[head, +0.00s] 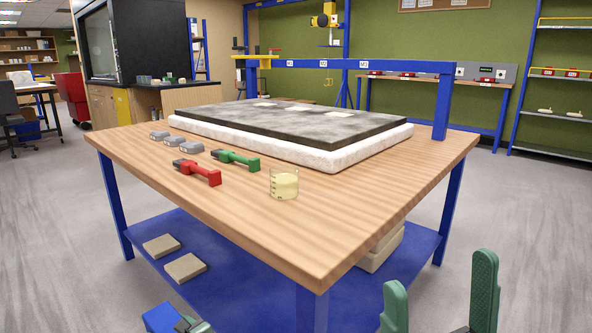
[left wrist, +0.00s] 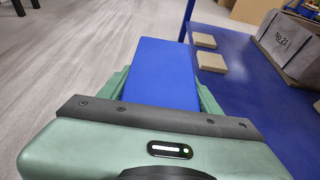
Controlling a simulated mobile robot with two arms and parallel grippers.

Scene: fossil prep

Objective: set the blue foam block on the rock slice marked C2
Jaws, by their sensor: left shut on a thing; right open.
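My left gripper (left wrist: 166,92) is shut on the blue foam block (left wrist: 164,68), which sits between its green fingers. In the head view the block (head: 160,318) shows at the bottom edge, in front of the table and below its top. My right gripper (head: 440,295) is open and empty at the lower right, off the table's front right side. A large dark rock slab (head: 300,122) lies on a white pad (head: 300,158) on the table. It carries small pale patches (head: 298,108). I cannot read a C2 mark anywhere.
On the wooden table (head: 340,215) are red (head: 197,172) and green (head: 235,159) tools, several grey pieces (head: 190,147) and a beaker (head: 284,184). A blue beam (head: 345,65) marked M1 to M3 spans the back. The blue lower shelf (head: 225,245) holds tan blocks (head: 185,267) and a grey bag (left wrist: 287,47).

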